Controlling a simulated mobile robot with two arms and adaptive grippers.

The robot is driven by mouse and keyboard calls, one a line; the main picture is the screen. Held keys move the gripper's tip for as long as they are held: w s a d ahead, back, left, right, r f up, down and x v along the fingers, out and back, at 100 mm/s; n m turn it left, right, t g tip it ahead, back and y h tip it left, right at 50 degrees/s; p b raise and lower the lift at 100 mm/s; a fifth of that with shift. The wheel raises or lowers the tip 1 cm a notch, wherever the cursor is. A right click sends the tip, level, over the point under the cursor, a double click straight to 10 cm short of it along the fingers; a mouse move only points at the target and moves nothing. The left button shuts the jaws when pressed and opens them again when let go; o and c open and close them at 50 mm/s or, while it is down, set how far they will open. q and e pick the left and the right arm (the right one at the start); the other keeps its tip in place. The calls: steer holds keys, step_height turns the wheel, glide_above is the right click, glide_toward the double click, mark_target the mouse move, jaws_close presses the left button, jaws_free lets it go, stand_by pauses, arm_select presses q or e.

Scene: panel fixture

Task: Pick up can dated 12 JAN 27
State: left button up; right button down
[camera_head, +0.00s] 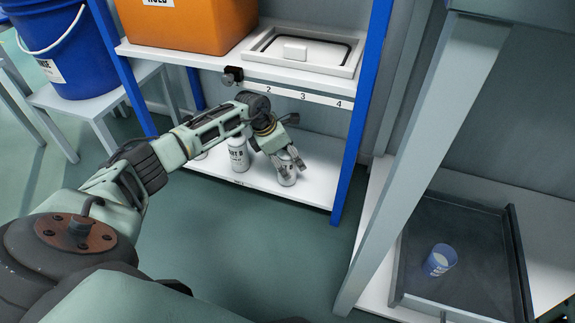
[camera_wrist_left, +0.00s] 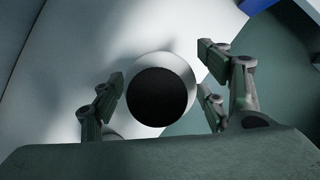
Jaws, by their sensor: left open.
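My left gripper (camera_head: 288,162) reaches over the lower white shelf and is open around a white can (camera_head: 287,180). In the left wrist view the open fingers of the left gripper (camera_wrist_left: 160,88) stand on either side of the can (camera_wrist_left: 176,63), whose dark round top faces the camera. A second white can (camera_head: 238,160) with dark lettering, partly reading "PART B", stands upright to the left on the same shelf. Part of another can (camera_head: 201,156) shows behind my arm. No date is readable on any can. My right gripper is not in view.
The lower shelf (camera_head: 315,180) sits between blue posts (camera_head: 361,115).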

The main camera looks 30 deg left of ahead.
arm_select(q)
steer(key=c, duration=1.7)
steer(key=shift+r, duration=0.15)
